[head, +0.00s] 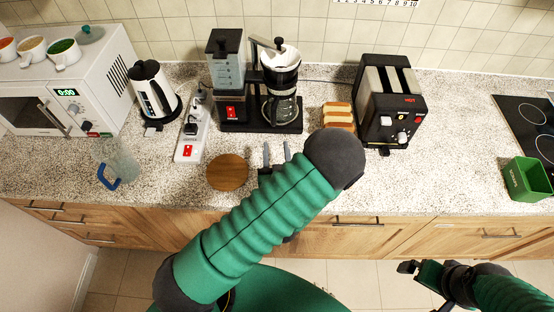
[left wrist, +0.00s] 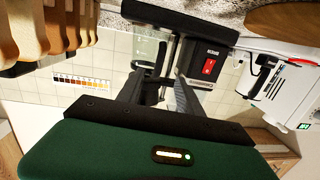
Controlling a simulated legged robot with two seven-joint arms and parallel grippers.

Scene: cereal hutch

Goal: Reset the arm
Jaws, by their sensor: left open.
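My left arm, green with dark joints, reaches up over the front of the counter in the head view. Its gripper (head: 277,155) shows only as two grey fingertips, apart, in front of the coffee maker (head: 281,85); the rest is hidden behind my arm. In the left wrist view the two fingers (left wrist: 158,92) are spread with nothing held between them. The coffee maker's red switch (left wrist: 209,66) shows just beyond them. My right gripper (head: 410,268) is low at the right, in front of the drawers; its jaw opening is unclear.
Sliced bread (head: 338,116) and a toaster (head: 390,103) stand behind my left elbow. A round wooden board (head: 228,172), power strip (head: 190,140), kettle (head: 153,92), glass jug (head: 119,160) and microwave (head: 85,90) are left.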

